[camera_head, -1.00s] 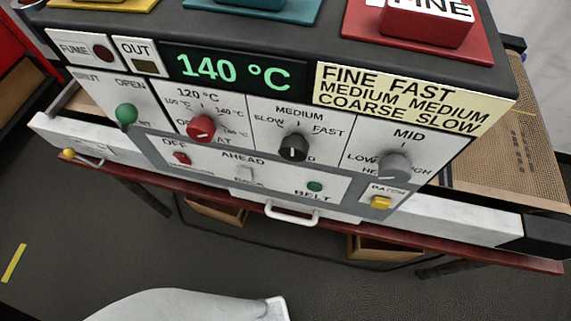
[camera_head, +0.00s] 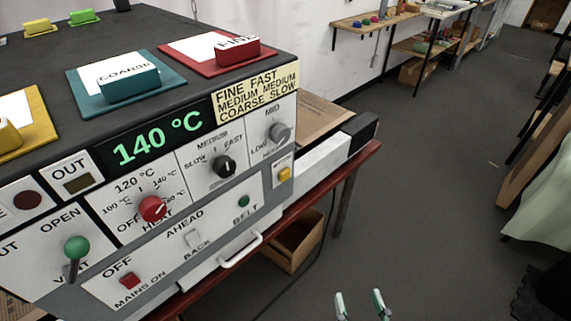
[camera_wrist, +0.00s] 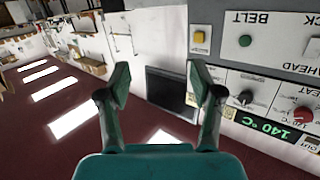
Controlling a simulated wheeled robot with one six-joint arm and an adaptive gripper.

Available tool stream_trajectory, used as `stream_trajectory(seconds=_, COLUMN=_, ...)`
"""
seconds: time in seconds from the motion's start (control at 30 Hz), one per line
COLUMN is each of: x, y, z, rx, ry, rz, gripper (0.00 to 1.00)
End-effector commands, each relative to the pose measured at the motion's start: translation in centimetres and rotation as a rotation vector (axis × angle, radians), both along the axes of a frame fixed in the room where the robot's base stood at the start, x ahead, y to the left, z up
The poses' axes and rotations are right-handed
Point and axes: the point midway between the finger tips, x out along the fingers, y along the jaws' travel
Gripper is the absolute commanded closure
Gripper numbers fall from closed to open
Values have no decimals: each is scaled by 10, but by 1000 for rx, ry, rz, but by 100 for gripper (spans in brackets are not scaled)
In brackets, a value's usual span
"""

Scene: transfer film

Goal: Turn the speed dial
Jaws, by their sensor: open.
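The speed dial (camera_head: 224,166) is a round black knob on the machine's white front panel. SLOW, MEDIUM and FAST are printed around it; I cannot tell surely where its pointer stands. It also shows, upside down, in the wrist view (camera_wrist: 244,97), right of the fingers. My gripper (camera_head: 361,303) is at the bottom of the head view, right of the panel and apart from the dial. In the wrist view my gripper (camera_wrist: 160,82) is open, with nothing between its green-padded fingers.
A red heat dial (camera_head: 152,208) sits left of the speed dial, and a grey dial (camera_head: 279,132) right of it. A yellow button (camera_head: 285,174) and a white drawer handle (camera_head: 241,251) are below. A card (camera_head: 256,92) reads FINE FAST, MEDIUM MEDIUM, COARSE SLOW. Open floor lies to the right.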

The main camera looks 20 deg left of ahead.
Motion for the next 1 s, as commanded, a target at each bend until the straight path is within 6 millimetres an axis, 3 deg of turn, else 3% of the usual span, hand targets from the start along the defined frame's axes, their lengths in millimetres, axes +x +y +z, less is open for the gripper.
stream_trajectory(seconds=0.1, x=20, y=38, z=33, rx=0, ry=-49, rz=116, gripper=35)
stream_trajectory(seconds=0.3, x=35, y=101, z=91, rx=-21, ry=-139, rz=323, gripper=35)
stream_trajectory(seconds=0.5, x=30, y=155, z=150, rx=-59, ry=-244, rz=522, gripper=35)
stream_trajectory(seconds=0.6, x=24, y=172, z=172, rx=-78, ry=-290, rz=594, gripper=35)
stream_trajectory(seconds=0.77, x=16, y=187, z=191, rx=-98, ry=-334, rz=662, gripper=35)
stream_trajectory(seconds=1.0, x=20, y=205, z=196, rx=-104, ry=-344, rz=682, gripper=35)
